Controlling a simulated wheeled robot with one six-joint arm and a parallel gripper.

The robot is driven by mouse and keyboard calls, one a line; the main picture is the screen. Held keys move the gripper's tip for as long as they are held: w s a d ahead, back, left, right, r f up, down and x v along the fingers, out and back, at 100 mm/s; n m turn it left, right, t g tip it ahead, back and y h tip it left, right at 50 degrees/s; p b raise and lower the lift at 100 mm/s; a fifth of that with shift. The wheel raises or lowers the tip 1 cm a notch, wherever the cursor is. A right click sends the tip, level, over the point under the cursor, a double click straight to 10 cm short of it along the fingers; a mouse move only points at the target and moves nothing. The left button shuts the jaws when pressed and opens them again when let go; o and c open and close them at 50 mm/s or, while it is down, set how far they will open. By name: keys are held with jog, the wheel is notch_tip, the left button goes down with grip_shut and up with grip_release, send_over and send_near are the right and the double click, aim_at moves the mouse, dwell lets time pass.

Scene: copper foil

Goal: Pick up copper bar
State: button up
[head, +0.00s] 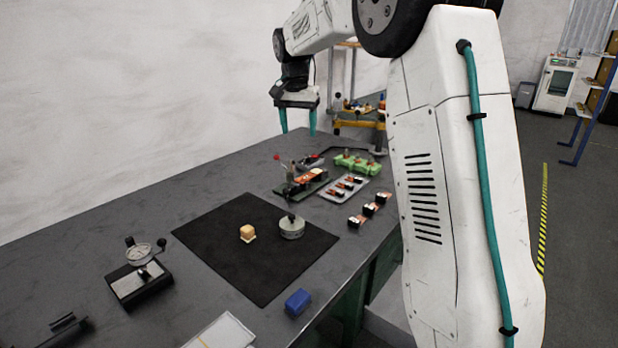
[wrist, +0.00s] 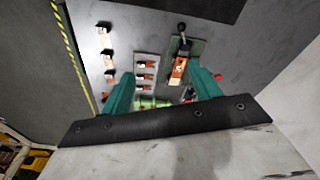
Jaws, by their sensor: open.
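Several copper-coloured pieces with black and white parts show; I cannot tell which is the copper bar. A loose row of copper pieces (head: 370,208) lies near the table's right edge, also at the left of the wrist view (wrist: 107,56). More sit in a grey tray (head: 328,193), seen mid-frame in the wrist view (wrist: 147,60). A copper piece (wrist: 178,72) rests on a dark green fixture with a lever (wrist: 196,48); the fixture also shows in the head view (head: 288,190). My gripper (head: 298,121) is open and empty, fingers down, above the table's far end; its teal fingers frame the wrist view (wrist: 162,70).
A green holder (head: 357,163) stands behind the tray. A blue block (head: 298,301) and a dial device (head: 140,278) stand nearer. A wall runs along the table's left.

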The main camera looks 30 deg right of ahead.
jog(key=w+d+f+m, duration=0.3)
jog(key=w+d+f, duration=0.4)
jog(key=w+f, duration=0.3)
jog(key=m, duration=0.2)
send_over(309, 175)
jog(key=a, duration=0.1)
notch_tip(309, 175, down, 7)
jog(key=shift+s, duration=0.1)
jog(key=f, duration=0.6)
jog(key=shift+d, duration=0.3)
jog(key=shift+r, duration=0.15)
jog(key=c, duration=1.2)
